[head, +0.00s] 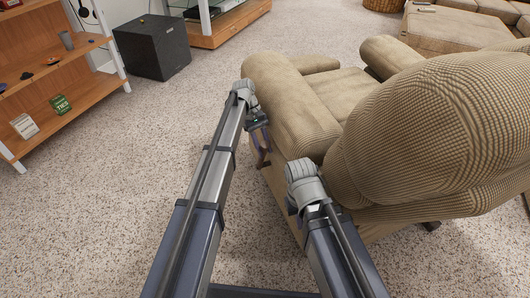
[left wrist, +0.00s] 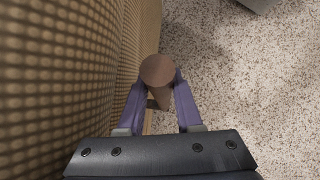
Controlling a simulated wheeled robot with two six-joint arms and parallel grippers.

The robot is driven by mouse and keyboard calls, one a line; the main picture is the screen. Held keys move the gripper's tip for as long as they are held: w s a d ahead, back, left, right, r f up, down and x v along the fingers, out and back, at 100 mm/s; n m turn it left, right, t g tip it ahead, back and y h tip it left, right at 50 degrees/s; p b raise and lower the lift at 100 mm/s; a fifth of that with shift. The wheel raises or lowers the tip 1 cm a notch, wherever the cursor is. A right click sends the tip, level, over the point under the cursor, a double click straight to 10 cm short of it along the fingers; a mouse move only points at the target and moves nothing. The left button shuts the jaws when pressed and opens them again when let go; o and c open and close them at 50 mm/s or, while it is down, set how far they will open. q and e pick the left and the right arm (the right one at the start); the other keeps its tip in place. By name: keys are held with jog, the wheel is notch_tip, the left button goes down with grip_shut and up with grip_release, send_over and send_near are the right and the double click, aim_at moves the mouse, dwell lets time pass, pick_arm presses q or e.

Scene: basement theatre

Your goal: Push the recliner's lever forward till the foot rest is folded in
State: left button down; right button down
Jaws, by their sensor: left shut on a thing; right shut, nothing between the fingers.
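The tan corduroy recliner (head: 330,100) stands on the right in the head view, its back towards me and its seat facing away. The brown, round-ended lever (left wrist: 157,70) is at its left side. My left gripper (head: 262,138) is beside the near armrest, and in the left wrist view its purple fingers (left wrist: 160,98) are shut on the lever. A padded part, perhaps the foot rest (head: 314,63), shows past the seat's front; how far it is out is hard to tell. My right gripper (head: 292,206) is close to the recliner's side behind the armrest, shut and empty, its fingertips mostly hidden.
A black box-shaped speaker (head: 153,47) stands on the carpet ahead on the left. An orange wooden shelf (head: 58,75) is at the far left, and a low shelf unit (head: 222,22) is at the back. The speckled carpet (head: 110,200) left of my arms is clear.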

pick_arm(q)
jog(key=shift+w+a, duration=0.2)
jog(key=shift+w, duration=0.2)
jog(key=c, duration=0.9)
grip_release()
jog(key=shift+o, duration=0.2)
jog(key=shift+r, duration=0.15)
jog(key=p+v, duration=0.6)
jog(key=v, duration=0.1)
jog(key=shift+r+p, duration=0.25)
jog(key=shift+p, duration=0.15)
jog(key=shift+w+a, duration=0.1)
jog(key=shift+a, duration=0.05)
